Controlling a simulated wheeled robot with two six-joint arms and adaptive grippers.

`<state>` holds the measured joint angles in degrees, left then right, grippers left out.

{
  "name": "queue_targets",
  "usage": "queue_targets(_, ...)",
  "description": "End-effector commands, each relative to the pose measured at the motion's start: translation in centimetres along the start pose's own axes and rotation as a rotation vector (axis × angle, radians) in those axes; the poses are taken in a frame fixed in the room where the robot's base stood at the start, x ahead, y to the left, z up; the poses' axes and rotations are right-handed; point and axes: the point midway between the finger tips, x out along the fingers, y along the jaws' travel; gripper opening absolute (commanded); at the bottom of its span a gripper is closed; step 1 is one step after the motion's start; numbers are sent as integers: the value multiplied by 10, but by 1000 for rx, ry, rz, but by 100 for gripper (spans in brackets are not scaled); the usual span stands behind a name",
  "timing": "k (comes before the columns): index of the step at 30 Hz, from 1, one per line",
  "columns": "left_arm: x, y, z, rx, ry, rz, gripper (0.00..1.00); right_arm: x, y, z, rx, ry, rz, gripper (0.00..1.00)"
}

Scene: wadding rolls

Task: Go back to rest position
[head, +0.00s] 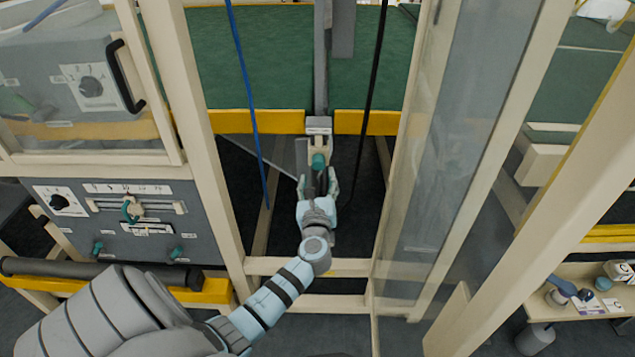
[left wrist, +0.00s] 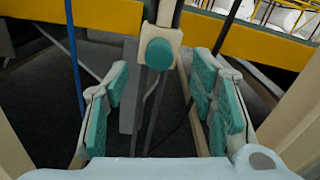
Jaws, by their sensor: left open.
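My left gripper (head: 317,182) reaches up through the middle of a cream frame in the head view. Its fingers are open, with a green round knob (head: 318,161) just beyond the fingertips. In the left wrist view the open green-padded fingers (left wrist: 160,95) stand apart on both sides, and the knob (left wrist: 157,53) shows ahead between them. Nothing is held between the fingers. My right gripper is in neither view.
Cream posts (head: 192,120) and a clear panel (head: 440,150) flank the arm closely. A yellow beam (head: 255,121) crosses ahead. Blue (head: 245,85) and black (head: 376,60) cables hang near the gripper. A grey control panel (head: 120,225) stands left; a small table (head: 560,300) is at lower right.

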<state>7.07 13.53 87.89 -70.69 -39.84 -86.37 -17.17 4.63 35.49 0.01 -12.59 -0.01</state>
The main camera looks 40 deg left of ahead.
Motion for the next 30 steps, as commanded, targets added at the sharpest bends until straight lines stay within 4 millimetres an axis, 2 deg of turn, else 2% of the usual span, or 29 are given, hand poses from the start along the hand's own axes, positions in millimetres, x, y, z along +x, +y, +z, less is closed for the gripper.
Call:
queue_targets(3, -29, 0, -1, -1, 2, 0, 51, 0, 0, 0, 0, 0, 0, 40)
queue_targets(7, -46, 0, 0, 0, 0, 0, 51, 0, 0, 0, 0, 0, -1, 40)
queue_targets(23, -48, 0, 1, 0, -1, 0, 51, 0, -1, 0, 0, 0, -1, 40)
queue_targets(26, -48, -1, 1, -58, -1, -4, 51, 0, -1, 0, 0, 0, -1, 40)
queue_targets(27, -48, -4, -1, -140, 9, -19, 51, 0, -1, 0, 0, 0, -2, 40)
queue_targets(28, -48, -8, -10, -236, 39, -33, 51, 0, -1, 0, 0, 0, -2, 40)
queue_targets(29, -49, -9, -28, -358, 98, -40, 51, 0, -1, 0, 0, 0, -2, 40)
queue_targets(30, -51, -9, -61, -525, 196, -27, 51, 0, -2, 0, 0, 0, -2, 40)
